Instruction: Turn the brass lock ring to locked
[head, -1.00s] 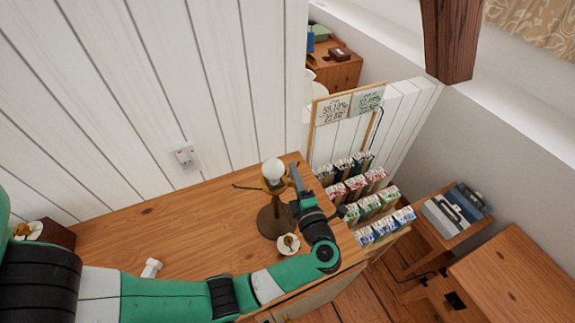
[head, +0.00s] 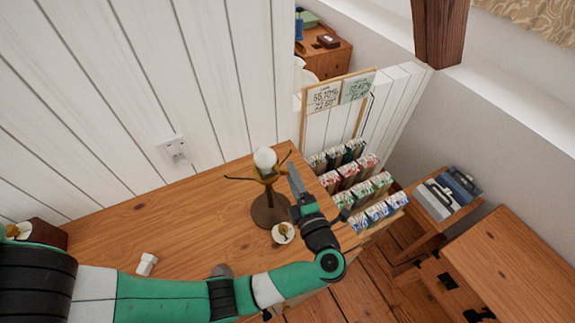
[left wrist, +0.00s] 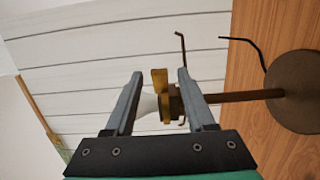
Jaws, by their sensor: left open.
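A dark lamp stand (head: 270,212) with a round base stands on the wooden top. It carries a white bulb (head: 265,158) and thin bent wire arms. The brass lock ring (left wrist: 174,103) sits below the bulb and has a raised tab. My left gripper (head: 292,172) is just right of the lamp's upper part in the head view. In the left wrist view my left gripper (left wrist: 160,74) is open, its fingers apart, with the ring's tab showing between them. I cannot tell whether either finger touches the ring. My right gripper is not in view.
A small white round piece with a brass centre (head: 283,233) lies near the lamp base. A white cylinder (head: 146,264) lies farther left on the wooden top (head: 185,225). A rack of coloured packets (head: 350,172) stands right of the wooden top. The white plank wall is behind.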

